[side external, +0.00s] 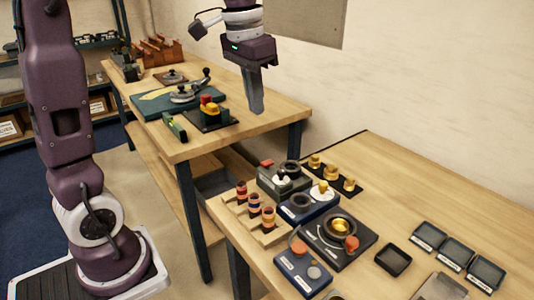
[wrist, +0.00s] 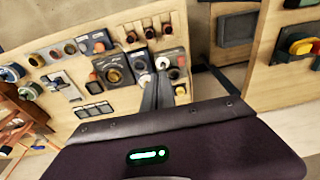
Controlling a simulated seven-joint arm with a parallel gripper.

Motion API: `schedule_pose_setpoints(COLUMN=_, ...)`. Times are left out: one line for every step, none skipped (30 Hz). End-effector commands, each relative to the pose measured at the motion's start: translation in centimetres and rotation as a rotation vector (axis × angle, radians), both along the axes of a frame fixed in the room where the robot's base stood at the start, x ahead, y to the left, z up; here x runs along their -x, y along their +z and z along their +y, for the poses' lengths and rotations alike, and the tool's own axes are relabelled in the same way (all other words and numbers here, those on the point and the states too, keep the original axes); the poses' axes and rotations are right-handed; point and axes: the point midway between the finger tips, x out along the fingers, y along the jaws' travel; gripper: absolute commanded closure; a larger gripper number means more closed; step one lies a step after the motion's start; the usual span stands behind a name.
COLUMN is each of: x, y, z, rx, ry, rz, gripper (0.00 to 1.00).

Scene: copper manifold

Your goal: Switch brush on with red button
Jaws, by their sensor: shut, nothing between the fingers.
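My gripper (side external: 256,104) is shut and empty, pointing down in the air above the gap between the two tables. In the wrist view its fingers (wrist: 157,92) are close together in front of the near table's devices. On that table a dark green box (side external: 283,182) carries a black ring and a red button (side external: 266,163). A blue box (side external: 303,273) at the front edge has an orange-red knob (side external: 299,247) and a grey knob. A dark panel (side external: 338,240) has a brass bowl and an orange-red knob (side external: 351,243). I cannot tell which device is the brush.
A blue box (side external: 309,208) with a black ring and white dial, a wooden rack (side external: 257,217) of copper-coloured fittings, and several dark trays (side external: 429,237) share the near table. The far table holds a green mat (side external: 165,104) and a red-topped yellow device (side external: 209,106). A wall stands behind.

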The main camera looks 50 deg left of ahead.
Motion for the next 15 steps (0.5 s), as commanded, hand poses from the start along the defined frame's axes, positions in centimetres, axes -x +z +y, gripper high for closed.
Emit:
schedule_pose_setpoints(x=-2.1, y=-0.9, z=1.5, rx=0.005, ry=0.005, rz=0.039, gripper=1.0)
schedule_pose_setpoints(x=-3.1, y=-1.4, z=2.3, rx=0.008, ry=0.005, rz=0.058, gripper=1.0)
schedule_pose_setpoints(x=-4.3, y=-2.1, z=3.3, rx=0.013, ry=0.004, rz=0.083, gripper=1.0)
schedule_pose_setpoints(x=-5.1, y=-2.6, z=4.0, rx=0.016, ry=0.003, rz=0.099, gripper=1.0)
schedule_pose_setpoints(x=-5.7, y=-3.0, z=4.6, rx=0.019, ry=0.002, rz=0.112, gripper=1.0)
schedule_pose_setpoints(x=-6.4, y=-3.6, z=5.3, rx=0.023, ry=0.0, rz=0.128, gripper=1.0)
schedule_pose_setpoints(x=-6.8, y=-4.0, z=5.7, rx=0.026, ry=0.0, rz=0.137, gripper=1.0)
schedule_pose_setpoints(x=-7.1, y=-4.3, z=6.1, rx=0.027, ry=-0.002, rz=0.144, gripper=1.0)
schedule_pose_setpoints(x=-7.4, y=-4.6, z=6.4, rx=0.029, ry=-0.002, rz=0.152, gripper=1.0)
schedule_pose_setpoints(x=-7.6, y=-4.7, z=6.6, rx=0.03, ry=-0.003, rz=0.155, gripper=1.0)
schedule_pose_setpoints(x=-7.7, y=-4.8, z=6.7, rx=0.031, ry=-0.003, rz=0.158, gripper=1.0)
schedule_pose_setpoints(x=-7.7, y=-4.9, z=6.8, rx=0.032, ry=-0.003, rz=0.16, gripper=1.0)
schedule_pose_setpoints(x=-7.8, y=-4.9, z=6.8, rx=0.032, ry=-0.003, rz=0.16, gripper=1.0)
schedule_pose_setpoints(x=-7.8, y=-4.9, z=6.8, rx=0.032, ry=-0.003, rz=0.16, gripper=1.0)
schedule_pose_setpoints(x=-7.8, y=-4.9, z=6.8, rx=0.032, ry=-0.004, rz=0.159, gripper=1.0)
